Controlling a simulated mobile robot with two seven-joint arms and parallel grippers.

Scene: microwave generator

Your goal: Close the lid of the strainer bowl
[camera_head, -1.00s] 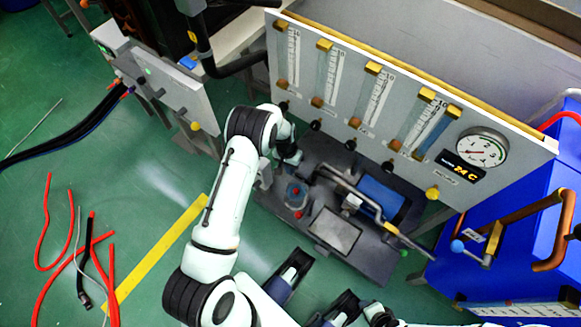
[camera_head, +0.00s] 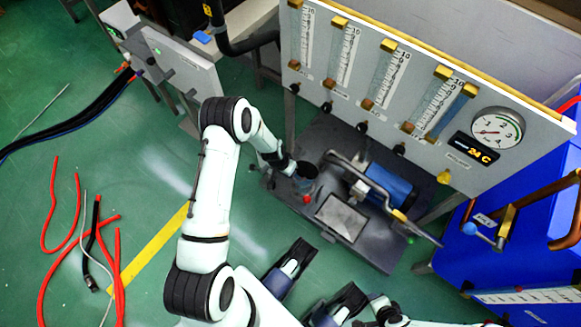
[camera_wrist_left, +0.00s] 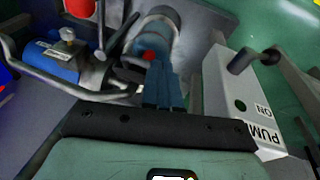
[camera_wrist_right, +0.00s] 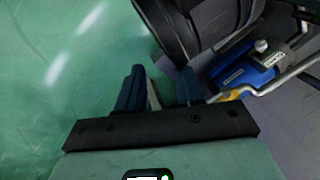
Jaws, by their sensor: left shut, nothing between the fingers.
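The strainer bowl (camera_head: 306,178) is a small dark round vessel with a red part at its front, on the grey pump base. In the left wrist view it is a grey metal cylinder (camera_wrist_left: 160,38) with a red spot, just beyond the fingertips. Whether its lid stands up or lies partly over it I cannot tell. My left gripper (camera_head: 289,167) is beside the bowl's left side; its fingers (camera_wrist_left: 163,85) are together and empty. Contact cannot be made out. My right gripper (camera_wrist_right: 158,88) has its fingers apart with nothing between them, away from the bowl.
A bent metal pipe (camera_head: 345,160) and a blue pump motor (camera_head: 388,185) are right of the bowl. A flowmeter panel (camera_head: 420,105) stands behind. A white switch box (camera_wrist_left: 228,100) is close to my left gripper. Hoses (camera_head: 75,215) lie on the open green floor at left.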

